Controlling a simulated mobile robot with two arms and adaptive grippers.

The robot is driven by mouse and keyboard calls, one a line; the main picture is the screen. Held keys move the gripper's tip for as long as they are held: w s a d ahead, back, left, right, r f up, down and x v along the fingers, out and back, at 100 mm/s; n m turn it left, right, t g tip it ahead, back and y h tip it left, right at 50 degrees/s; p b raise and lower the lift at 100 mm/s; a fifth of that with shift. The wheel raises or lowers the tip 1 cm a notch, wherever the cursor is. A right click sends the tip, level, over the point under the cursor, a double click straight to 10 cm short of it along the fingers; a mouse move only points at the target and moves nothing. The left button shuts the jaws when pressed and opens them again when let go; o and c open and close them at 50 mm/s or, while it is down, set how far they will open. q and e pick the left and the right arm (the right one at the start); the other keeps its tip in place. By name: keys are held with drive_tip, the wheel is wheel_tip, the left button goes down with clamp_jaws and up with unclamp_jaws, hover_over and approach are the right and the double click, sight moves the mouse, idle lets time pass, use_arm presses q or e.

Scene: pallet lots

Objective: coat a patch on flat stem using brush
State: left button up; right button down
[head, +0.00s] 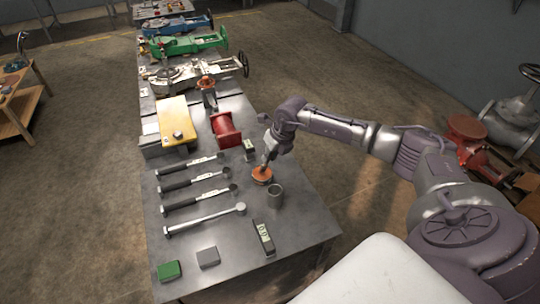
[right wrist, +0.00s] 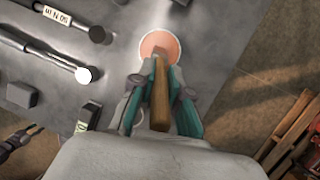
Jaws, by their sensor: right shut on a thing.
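My right gripper (head: 267,160) is shut on a brush (right wrist: 160,95) with a wooden handle. It also shows in the right wrist view (right wrist: 160,90). The brush points down at a round tin of orange paste (head: 262,176) on the workbench; the tin also shows in the right wrist view (right wrist: 160,46). The brush tip is at the paste, but I cannot tell if it touches. Long valve bodies, silver (head: 190,74), green (head: 188,43) and blue (head: 180,25), lie farther back; I cannot tell which part is the flat stem. A dark gripper-like shape, perhaps my left gripper, shows at the right wrist view's lower left.
Several wrenches (head: 205,219) lie to the left, with a digital gauge (head: 264,237) and green block (head: 168,271) nearer. A red spool-shaped part (head: 226,128) and yellow box (head: 176,122) stand behind. The bench's front right corner is bare.

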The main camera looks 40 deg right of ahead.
idle(0.4)
drive_tip(key=shift+r+p, duration=2.25)
drive_tip(key=shift+r, duration=1.25)
drive_tip(key=shift+a, duration=0.1)
